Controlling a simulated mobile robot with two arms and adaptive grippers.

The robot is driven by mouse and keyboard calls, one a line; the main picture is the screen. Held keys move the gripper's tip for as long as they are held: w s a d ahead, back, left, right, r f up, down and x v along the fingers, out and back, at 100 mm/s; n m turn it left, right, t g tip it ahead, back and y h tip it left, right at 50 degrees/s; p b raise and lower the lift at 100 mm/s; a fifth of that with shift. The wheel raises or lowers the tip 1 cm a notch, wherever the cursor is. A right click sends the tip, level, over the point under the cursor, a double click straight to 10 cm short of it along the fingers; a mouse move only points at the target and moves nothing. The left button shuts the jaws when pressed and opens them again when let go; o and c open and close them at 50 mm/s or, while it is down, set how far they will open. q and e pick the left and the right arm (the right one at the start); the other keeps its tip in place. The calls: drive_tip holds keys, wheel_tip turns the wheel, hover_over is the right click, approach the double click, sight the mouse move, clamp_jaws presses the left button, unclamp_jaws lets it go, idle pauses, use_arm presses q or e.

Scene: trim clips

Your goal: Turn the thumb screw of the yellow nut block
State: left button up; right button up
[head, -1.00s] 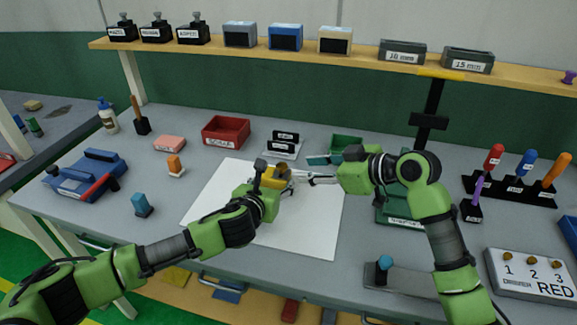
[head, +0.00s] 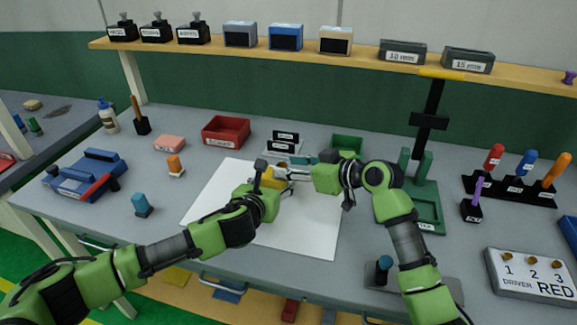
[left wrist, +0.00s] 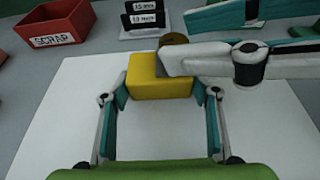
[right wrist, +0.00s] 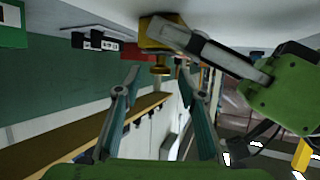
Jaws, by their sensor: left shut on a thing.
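The yellow nut block (left wrist: 160,84) is upright over the white sheet, between the fingers of my left gripper (left wrist: 160,92), which is shut on it. In the head view the yellow block (head: 270,178) is partly hidden by the grippers. Its brass thumb screw (left wrist: 173,39) sticks out on the far side; the right wrist view shows the screw (right wrist: 160,70) below the block (right wrist: 158,36). My right gripper (right wrist: 158,78) is open. Its fingertips lie on either side of the screw, and I cannot tell whether they touch it. One right finger overlaps the block in the left wrist view.
The white sheet (head: 300,225) lies under the grippers. A red scrap bin (head: 226,132), a labelled clip holder (head: 285,146) and a green bin (head: 347,146) stand behind. A green stand (head: 428,205) is close to my right arm. Front left of the bench is fairly clear.

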drive_tip(key=shift+w+a+f, duration=0.2)
drive_tip(key=shift+w+a, duration=0.05)
drive_tip(key=shift+a, duration=0.1)
clamp_jaws()
drive_tip(key=shift+s+a+f+m+t+h, duration=0.1)
drive_tip(key=shift+a+m+t+h, duration=0.05)
drive_tip(key=shift+m+t+h, duration=0.35)
drive_tip(key=shift+s+a+m+t+h, duration=0.1)
drive_tip(key=shift+m+t+h, duration=0.2)
drive_tip(key=shift+m+h, duration=0.3)
drive_tip(key=shift+s+a+m+t+h, duration=0.15)
drive_tip(key=shift+m+t+h, duration=0.55)
drive_tip(key=shift+m+h, duration=0.5)
